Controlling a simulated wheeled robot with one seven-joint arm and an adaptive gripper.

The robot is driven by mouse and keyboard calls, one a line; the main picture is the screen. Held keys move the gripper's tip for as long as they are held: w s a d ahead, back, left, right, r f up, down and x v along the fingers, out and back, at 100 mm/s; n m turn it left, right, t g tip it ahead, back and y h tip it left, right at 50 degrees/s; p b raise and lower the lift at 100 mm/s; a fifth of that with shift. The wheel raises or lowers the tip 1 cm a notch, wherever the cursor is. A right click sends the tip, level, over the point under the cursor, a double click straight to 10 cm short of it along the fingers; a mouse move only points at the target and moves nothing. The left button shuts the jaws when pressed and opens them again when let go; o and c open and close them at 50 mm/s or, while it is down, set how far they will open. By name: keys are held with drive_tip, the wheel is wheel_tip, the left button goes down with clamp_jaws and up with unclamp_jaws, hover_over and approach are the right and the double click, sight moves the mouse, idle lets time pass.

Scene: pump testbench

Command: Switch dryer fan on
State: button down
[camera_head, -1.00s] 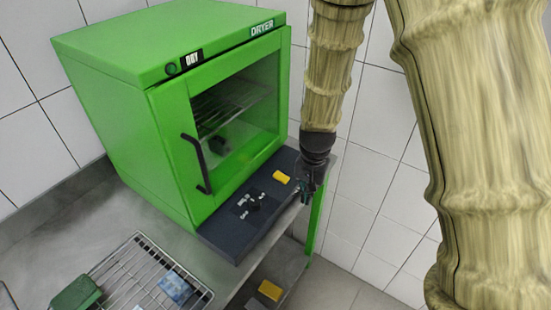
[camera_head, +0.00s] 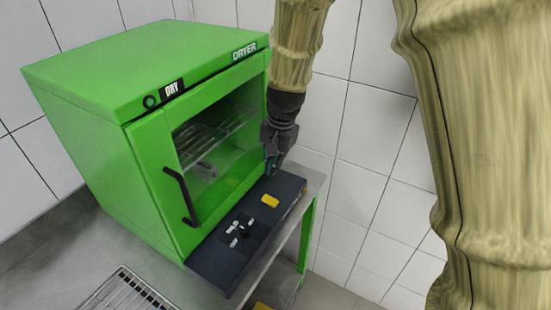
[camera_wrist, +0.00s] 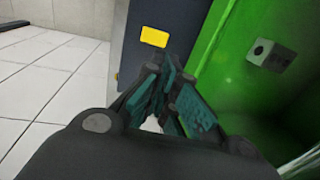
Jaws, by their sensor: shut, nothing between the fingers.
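The green dryer (camera_head: 150,110) stands on a metal bench, its windowed door closed. A dark panel (camera_head: 215,262) sticks out below the door. It carries a black knob (camera_head: 243,232) with small white labels around it, too small to read, and a yellow label (camera_head: 270,201) further right. My gripper (camera_head: 271,170) is shut and empty, near the panel's rear right corner, close to the door's right edge; I cannot tell whether it touches. In the wrist view, my teal fingertips (camera_wrist: 172,75) are together between the yellow label (camera_wrist: 154,37) and the green dryer; the knob is out of view.
A black door handle (camera_head: 181,197) sticks out at the door's left side. A wire rack (camera_head: 125,292) lies on the bench at the bottom left. A small grey box (camera_wrist: 272,55) shows on the green side in the wrist view. White tiled walls stand behind.

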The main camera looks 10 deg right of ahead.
sight(267, 195)
drive_tip(key=shift+w+a+f+p, duration=0.15)
drive_tip(key=shift+f+p, duration=0.35)
drive_tip(key=shift+f, duration=1.25)
drive_tip(key=shift+w+a+f+p, duration=0.2)
drive_tip(key=shift+f+p, duration=0.3)
drive_tip(key=shift+f, duration=1.2)
drive_tip(key=shift+w+a+f+p, duration=0.15)
drive_tip(key=shift+f+p, duration=0.35)
drive_tip(key=shift+f, duration=1.25)
drive_tip(key=shift+a+f, duration=0.1)
drive_tip(key=shift+f, duration=0.25)
drive_tip(key=shift+w+a, duration=0.1)
drive_tip(key=shift+a, duration=0.05)
drive_tip(key=shift+f, duration=0.2)
drive_tip(key=shift+a, duration=0.15)
